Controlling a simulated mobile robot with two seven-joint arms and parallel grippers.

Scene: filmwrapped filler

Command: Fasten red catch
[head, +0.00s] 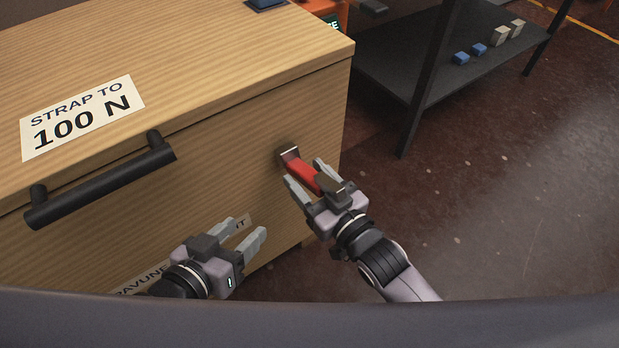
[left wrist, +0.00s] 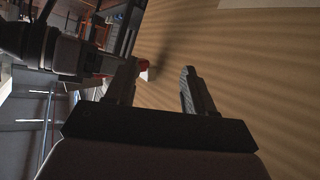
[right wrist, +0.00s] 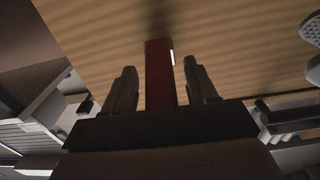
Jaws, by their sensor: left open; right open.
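The red catch (head: 303,173) is on the front face of the wooden chest (head: 210,130), near its right edge, with a pale metal piece at its upper end. My right gripper (head: 306,176) is open, with its two fingers on either side of the red catch. In the right wrist view the red catch (right wrist: 159,75) runs between the open fingers (right wrist: 162,80), with a gap visible on each side. My left gripper (head: 248,232) is open and empty in front of the chest's lower face. It also shows open in the left wrist view (left wrist: 160,75).
A black bar handle (head: 100,183) sticks out of the chest's front at left. A label reading "STRAP TO 100 N" (head: 82,115) lies on top. A dark shelf (head: 400,70) with several small blocks stands at the right. The floor (head: 500,200) at right is clear.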

